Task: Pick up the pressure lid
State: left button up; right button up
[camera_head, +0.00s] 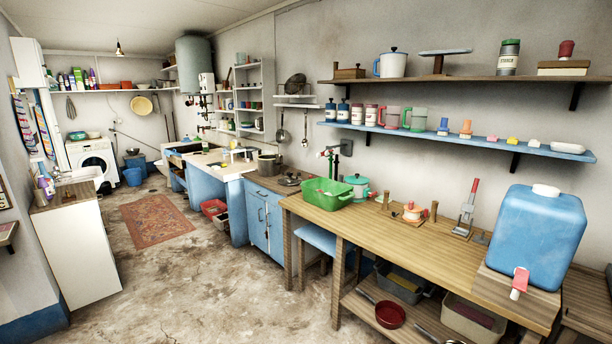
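A flat, dark grey round piece that looks like the pressure lid (290,180) lies on the brown-topped counter, right of a grey pot (268,165). It is small in the view, and its handle and details are hard to make out. The green basin (327,194) stands close to its right, on the wooden workbench. Neither of my grippers shows in the head view, so nothing is seen touching the lid.
The long wooden workbench (430,238) runs along the right wall, with a blue water container (536,235) at its near end. A blue stool (318,238) stands under its far end. Blue cabinet doors (262,222) front the counter. The concrete floor (200,285) in the middle is clear, with a red rug (155,218) farther back.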

aim_at(284, 181)
jog(key=i, duration=1.45)
jog(key=i+j+z, duration=0.1)
jog(key=i, duration=1.3)
